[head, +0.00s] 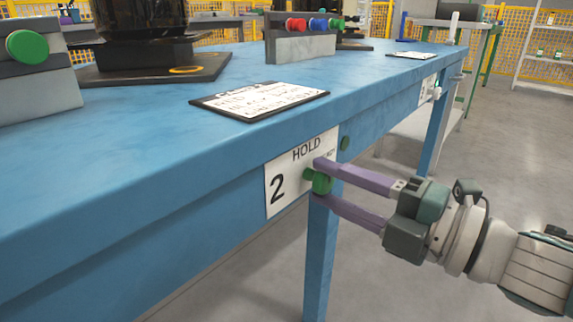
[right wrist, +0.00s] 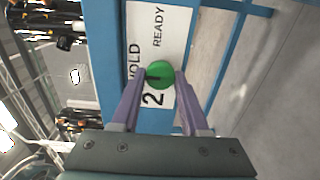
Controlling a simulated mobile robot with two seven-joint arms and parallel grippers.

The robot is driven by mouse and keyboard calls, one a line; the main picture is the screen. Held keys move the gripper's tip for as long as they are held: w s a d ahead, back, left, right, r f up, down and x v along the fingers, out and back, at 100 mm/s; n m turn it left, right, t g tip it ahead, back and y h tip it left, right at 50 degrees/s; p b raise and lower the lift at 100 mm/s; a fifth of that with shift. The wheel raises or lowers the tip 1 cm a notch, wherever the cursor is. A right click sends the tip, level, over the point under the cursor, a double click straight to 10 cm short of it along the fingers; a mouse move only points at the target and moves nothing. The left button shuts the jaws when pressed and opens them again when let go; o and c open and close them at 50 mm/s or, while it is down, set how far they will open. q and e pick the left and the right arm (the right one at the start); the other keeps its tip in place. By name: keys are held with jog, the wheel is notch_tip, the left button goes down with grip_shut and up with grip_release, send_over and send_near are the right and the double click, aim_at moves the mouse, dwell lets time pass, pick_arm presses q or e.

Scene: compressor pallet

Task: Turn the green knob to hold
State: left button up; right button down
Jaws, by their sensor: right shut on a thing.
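The green knob (head: 321,182) sits on a white placard (head: 278,192) on the front side of the blue table. The placard reads HOLD and a large 2, with READY partly hidden in the head view. In the right wrist view the knob (right wrist: 162,72) shows a dark mark running toward the left of the picture, the side where HOLD is printed. My right gripper (head: 317,180) has its two purple fingers on either side of the knob and is shut on it. My left gripper is not in view.
The blue table (head: 130,160) carries a clipboard (head: 260,99), a grey box with coloured buttons (head: 302,46) and another box with a green button (head: 27,46). A blue table leg (head: 320,255) stands below the knob. The floor at right is clear.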

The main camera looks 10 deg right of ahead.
dwell(0.3)
jog(key=shift+c, duration=2.2)
grip_release()
jog(key=shift+s+d, duration=0.25)
jog(key=shift+s, duration=0.1)
jog(key=p+v, duration=0.3)
jog(key=v, duration=0.6)
